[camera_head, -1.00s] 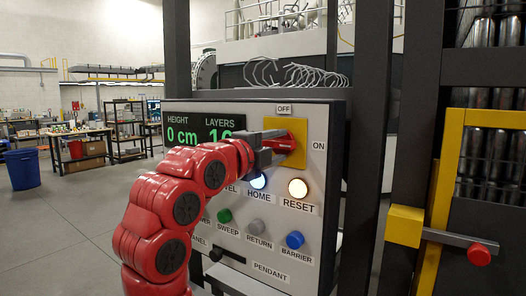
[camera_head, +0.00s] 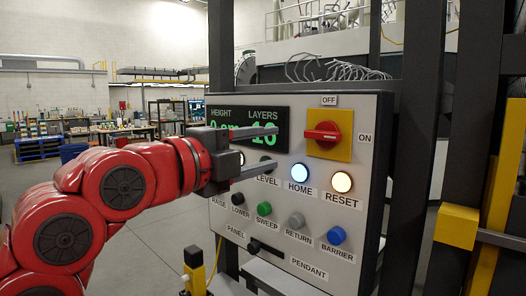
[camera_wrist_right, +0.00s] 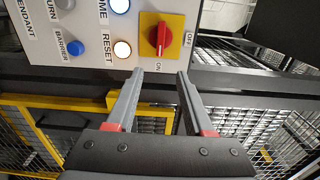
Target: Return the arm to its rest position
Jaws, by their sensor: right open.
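The panel (camera_head: 362,190) has lit HOME (camera_head: 300,173) and RESET (camera_head: 341,182) buttons, other coloured buttons and a display (camera_head: 250,130) partly hidden by my gripper. Dark posts and a yellow frame (camera_head: 500,190) stand at right. Open floor lies to the left.

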